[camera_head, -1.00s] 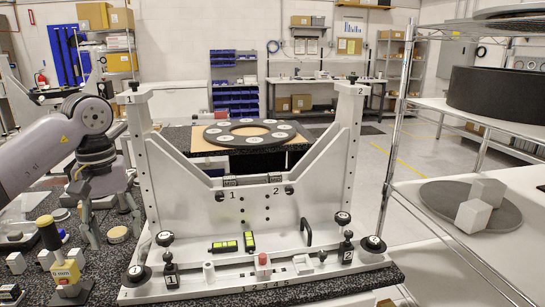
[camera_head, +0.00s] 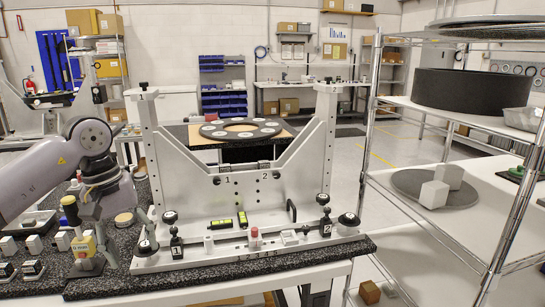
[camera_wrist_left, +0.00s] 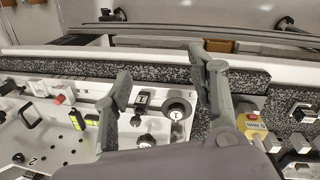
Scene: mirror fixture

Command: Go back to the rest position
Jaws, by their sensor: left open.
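My left gripper (camera_head: 112,222) hangs at the end of my grey arm, over the left part of the dark speckled bench, in the head view. In the left wrist view its two fingers (camera_wrist_left: 160,65) are spread apart with nothing between them. The grey mirror fixture (camera_head: 245,190), with two uprights and a plate marked 1 and 2, stands just right of the gripper. Black round knobs and a yellow-green level (camera_head: 221,224) are at its base. My right gripper is not in view.
A wire shelf (camera_head: 470,235) with white cubes (camera_head: 434,193) and a black drum (camera_head: 465,90) stands at the right. A dark ring (camera_head: 240,129) lies behind the fixture.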

